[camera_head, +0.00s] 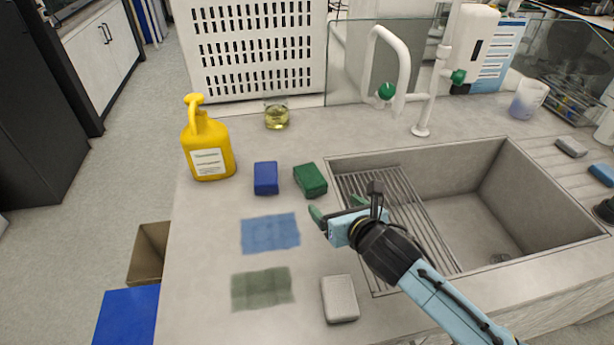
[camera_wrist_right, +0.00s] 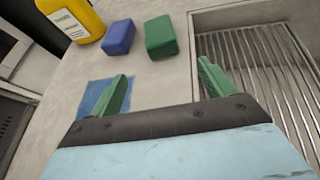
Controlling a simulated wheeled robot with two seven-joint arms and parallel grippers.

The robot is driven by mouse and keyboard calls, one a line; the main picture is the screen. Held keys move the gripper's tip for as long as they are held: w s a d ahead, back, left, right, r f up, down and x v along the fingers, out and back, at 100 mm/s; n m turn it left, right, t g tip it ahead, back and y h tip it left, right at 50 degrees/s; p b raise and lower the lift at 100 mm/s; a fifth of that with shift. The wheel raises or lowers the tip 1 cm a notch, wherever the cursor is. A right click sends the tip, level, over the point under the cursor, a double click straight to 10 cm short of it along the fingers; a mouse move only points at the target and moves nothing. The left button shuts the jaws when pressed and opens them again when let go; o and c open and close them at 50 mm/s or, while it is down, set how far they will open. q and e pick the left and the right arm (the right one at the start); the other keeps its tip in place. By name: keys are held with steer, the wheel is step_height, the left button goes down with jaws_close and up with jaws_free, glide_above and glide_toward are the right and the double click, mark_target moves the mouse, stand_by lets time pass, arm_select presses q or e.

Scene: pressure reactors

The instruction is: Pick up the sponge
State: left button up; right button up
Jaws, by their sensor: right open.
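Several sponge-like blocks lie on the counter. A blue sponge (camera_head: 266,178) and a green sponge (camera_head: 310,180) lie side by side left of the sink; a grey-white block (camera_head: 339,299) lies near the front edge. In the right wrist view the blue sponge (camera_wrist_right: 118,37) and green sponge (camera_wrist_right: 161,38) lie beyond the fingers. My right gripper (camera_head: 335,212) is open and empty, above the counter by the sink's left edge, nearer the front than the green sponge and apart from it. Its green fingers (camera_wrist_right: 164,82) show spread in the wrist view. My left gripper is not in view.
The sink (camera_head: 480,215) with a ribbed rack (camera_head: 405,215) lies right. A yellow jug (camera_head: 207,148) and a beaker (camera_head: 276,115) stand behind the sponges. Flat blue (camera_head: 270,233) and green (camera_head: 262,288) cloths lie left. A white faucet (camera_head: 402,75) rises behind the sink.

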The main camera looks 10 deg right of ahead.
mark_target(315, 183)
steer(key=shift+n, duration=0.6)
steer(key=x, duration=0.3)
steer(key=b+x, duration=0.1)
steer(key=x, duration=0.3)
steer(key=shift+w+a+r+b, duration=0.1)
steer(key=shift+w+b, duration=0.2)
steer(key=shift+w, duration=0.1)
steer(key=shift+x, duration=0.8)
steer(key=shift+r+b+x, duration=0.15)
steer(key=shift+b+x, duration=0.25)
steer(key=shift+x, duration=0.8)
steer(key=shift+r+b+x, duration=0.15)
steer(key=shift+b+x, duration=0.25)
steer(key=shift+x, duration=0.8)
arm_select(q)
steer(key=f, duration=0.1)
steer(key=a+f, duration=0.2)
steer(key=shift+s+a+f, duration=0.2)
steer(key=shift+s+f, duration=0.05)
arm_select(e)
steer(key=shift+w, duration=0.15)
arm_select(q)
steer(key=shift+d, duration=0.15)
arm_select(e)
steer(key=c, duration=1.1)
steer(key=shift+o, duration=0.2)
